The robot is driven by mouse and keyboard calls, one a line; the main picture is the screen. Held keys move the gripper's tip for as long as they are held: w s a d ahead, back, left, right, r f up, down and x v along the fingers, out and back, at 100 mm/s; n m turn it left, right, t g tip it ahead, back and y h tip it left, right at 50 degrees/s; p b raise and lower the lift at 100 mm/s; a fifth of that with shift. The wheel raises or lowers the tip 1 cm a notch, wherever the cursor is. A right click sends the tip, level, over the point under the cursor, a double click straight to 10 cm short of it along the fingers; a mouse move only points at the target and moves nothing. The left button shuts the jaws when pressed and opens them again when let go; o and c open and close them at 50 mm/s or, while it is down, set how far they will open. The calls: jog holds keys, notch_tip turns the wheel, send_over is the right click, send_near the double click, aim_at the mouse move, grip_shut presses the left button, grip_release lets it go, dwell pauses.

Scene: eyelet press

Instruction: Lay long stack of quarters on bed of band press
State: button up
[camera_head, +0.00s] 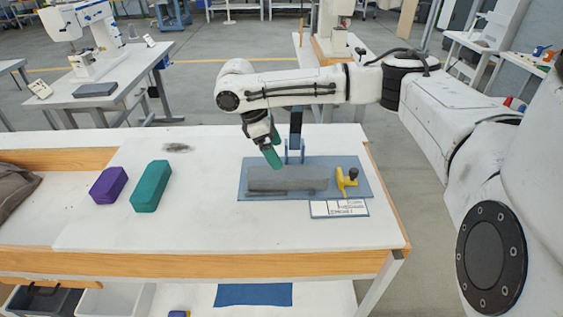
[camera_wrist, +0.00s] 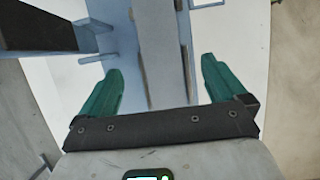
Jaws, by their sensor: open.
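A long grey slab (camera_head: 290,178), which looks like the long stack of quarters, lies flat on the blue bed (camera_head: 250,165) of the press. A shorter, darker grey strip shows along its front left. The press's blue upright (camera_head: 295,135) rises at the back of the bed. My gripper (camera_head: 272,158) has teal fingers and is open above the slab's back left. In the wrist view, the open fingers (camera_wrist: 160,88) stand either side of a grey strip (camera_wrist: 160,50), with visible gaps. It seems to be the same slab. I see nothing held.
A yellow tool or handle (camera_head: 346,180) stands on the bed's right side, with a white printed card (camera_head: 338,208) in front. A purple block (camera_head: 109,185) and a longer teal block (camera_head: 150,186) lie left on the white table (camera_head: 200,225). Table between them and the bed is clear.

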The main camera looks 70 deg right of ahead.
jog(key=w+a+n+t+y, duration=0.1)
jog(key=w+a+t, duration=0.1)
jog(key=w+a, duration=0.7)
jog(key=w+a+n+t+y, duration=0.1)
jog(key=w+a+n+t, duration=0.15)
jog(key=w+a, duration=0.65)
jog(key=s+a+f+m+t+y, duration=0.2)
jog(key=a+t+y, duration=0.2)
jog(key=a, duration=1.6)
jog(key=s+f+m+g+h, duration=0.2)
jog(key=s+f+m, duration=0.3)
jog(key=s+f, duration=1.3)
jog(key=s+d+h, duration=0.1)
jog(key=s+d, duration=0.2)
jog(key=s, duration=0.3)
jog(key=s+d+m+g+h, duration=0.1)
jog(key=s+d, duration=0.3)
jog(key=s, duration=0.3)
jog(key=shift+s+d+f+h, duration=0.25)
jog(key=shift+d+f+h, duration=0.05)
jog(key=shift+f, duration=0.1)
jog(key=shift+m+g, duration=0.25)
